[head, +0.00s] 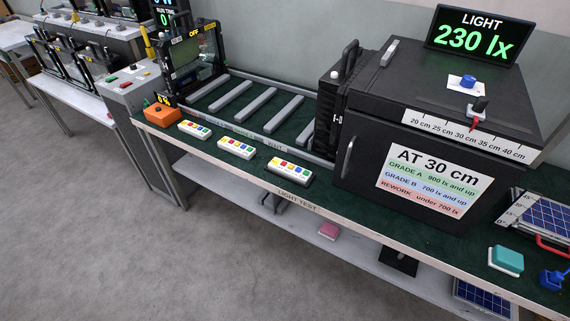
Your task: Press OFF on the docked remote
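Three white remotes with coloured buttons lie in a row along the front edge of the green-topped bench: a left one (195,130), a middle one (237,147) and a right one (289,171). Each seems to have red, yellow, green and blue buttons. The button lettering is too small to read, and I cannot tell which remote counts as docked. A black framed unit (192,58) behind the left remote bears a yellow "OFF" sign (193,35). Neither of my grippers is in view.
A large black box (400,120) stands at the right under a display (473,38) reading 230 lx. An orange box (160,114) sits left of the remotes. Grey roller bars (257,102) lie behind them. The grey floor (230,250) in front is clear.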

